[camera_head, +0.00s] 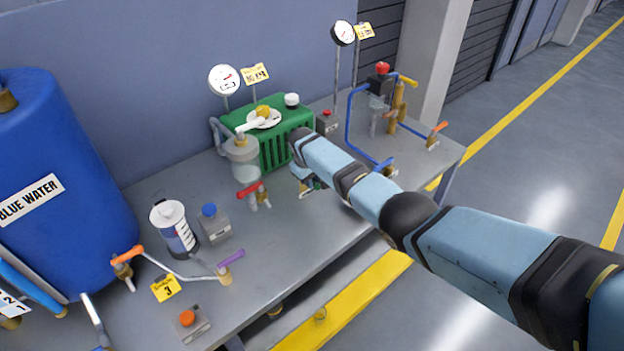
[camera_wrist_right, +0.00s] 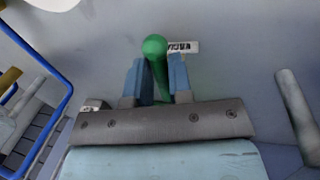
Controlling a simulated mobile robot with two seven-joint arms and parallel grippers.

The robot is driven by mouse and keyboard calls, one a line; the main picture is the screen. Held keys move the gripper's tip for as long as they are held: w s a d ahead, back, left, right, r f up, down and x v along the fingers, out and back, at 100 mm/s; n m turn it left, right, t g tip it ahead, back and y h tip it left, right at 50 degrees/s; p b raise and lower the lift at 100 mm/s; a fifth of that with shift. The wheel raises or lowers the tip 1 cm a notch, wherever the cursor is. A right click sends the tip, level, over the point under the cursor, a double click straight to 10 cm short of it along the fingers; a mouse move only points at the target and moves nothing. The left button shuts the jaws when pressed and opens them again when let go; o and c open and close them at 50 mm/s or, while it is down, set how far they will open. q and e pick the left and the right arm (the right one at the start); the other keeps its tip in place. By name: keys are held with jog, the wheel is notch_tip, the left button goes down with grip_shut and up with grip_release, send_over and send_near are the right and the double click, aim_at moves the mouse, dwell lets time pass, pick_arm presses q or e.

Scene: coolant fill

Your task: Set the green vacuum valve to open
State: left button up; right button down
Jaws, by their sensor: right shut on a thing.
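The green vacuum valve's handle (camera_wrist_right: 155,47) shows in the right wrist view as a green bar with a round end, pointing away from my wrist. My right gripper (camera_wrist_right: 157,80) is shut on this handle, with one blue finger on each side of it. In the head view my right gripper (camera_head: 306,188) is low over the table, in front of the green ribbed unit (camera_head: 272,150). The arm and gripper hide most of the valve there, so its exact setting is hard to tell. My left gripper is not in view.
A small upside-down label (camera_wrist_right: 184,47) lies behind the handle. A red-handled valve (camera_head: 252,190) stands left of my right gripper, and a blue pipe frame (camera_head: 349,125) to its right. A blue drum (camera_head: 60,190) stands at left. The table's front middle (camera_head: 290,240) is clear.

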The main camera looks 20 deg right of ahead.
jog(key=c, duration=1)
grip_release()
jog(key=shift+c, duration=0.2)
notch_tip(320, 180, up, 14)
jog(key=s+a, duration=0.1)
jog(key=a, duration=0.1)
jog(key=shift+a+f+p, duration=0.2)
jog(key=shift+a+p, duration=0.1)
jog(key=shift+p, duration=0.05)
